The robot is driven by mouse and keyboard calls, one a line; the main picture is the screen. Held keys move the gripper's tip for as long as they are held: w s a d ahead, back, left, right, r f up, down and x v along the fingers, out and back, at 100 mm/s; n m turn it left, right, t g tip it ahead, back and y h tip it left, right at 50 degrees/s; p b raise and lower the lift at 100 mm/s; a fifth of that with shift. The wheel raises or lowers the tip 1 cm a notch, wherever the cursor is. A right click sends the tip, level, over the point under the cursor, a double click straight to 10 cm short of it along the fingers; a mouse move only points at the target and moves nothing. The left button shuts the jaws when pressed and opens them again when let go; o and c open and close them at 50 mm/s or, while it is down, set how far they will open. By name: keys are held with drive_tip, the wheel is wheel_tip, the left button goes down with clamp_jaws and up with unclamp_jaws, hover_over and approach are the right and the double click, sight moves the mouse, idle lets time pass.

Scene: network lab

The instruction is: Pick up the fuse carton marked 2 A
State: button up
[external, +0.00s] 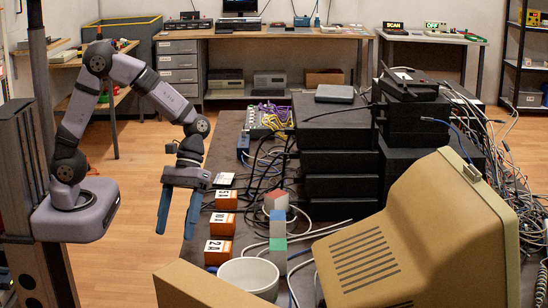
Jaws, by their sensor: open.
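The fuse carton marked 2 A (217,252) is a small orange box with a white label. It sits on the dark table near its left edge, nearest the camera in a row of three similar cartons. Behind it stand a second orange carton (222,224) that seems marked 10 and a third orange carton (226,200) whose marking is hard to read. My gripper (176,235) is open and empty, its blue fingers pointing down. It shows to the left of the cartons, around the table's left edge, apart from all three. Its exact height is unclear.
A white bowl (248,277) stands just right of the 2 A carton, close to it. A beige monitor (420,235), black boxes (335,150) and loose cables crowd the right side.

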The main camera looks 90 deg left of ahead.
sight(218, 246)
drive_tip(key=w+d+r+n+t+h, duration=0.2)
drive_tip(key=w+r+n+h, duration=0.5)
drive_tip(key=w, duration=0.4)
drive_tip(key=shift+w+d+f, duration=0.15)
drive_tip(key=shift+f, duration=2.3)
wheel_tip(218, 246, down, 2)
drive_tip(key=shift+f, duration=0.15)
drive_tip(key=shift+p+x, duration=0.45)
drive_tip(key=shift+x, duration=1.05)
drive_tip(key=c, duration=1.2)
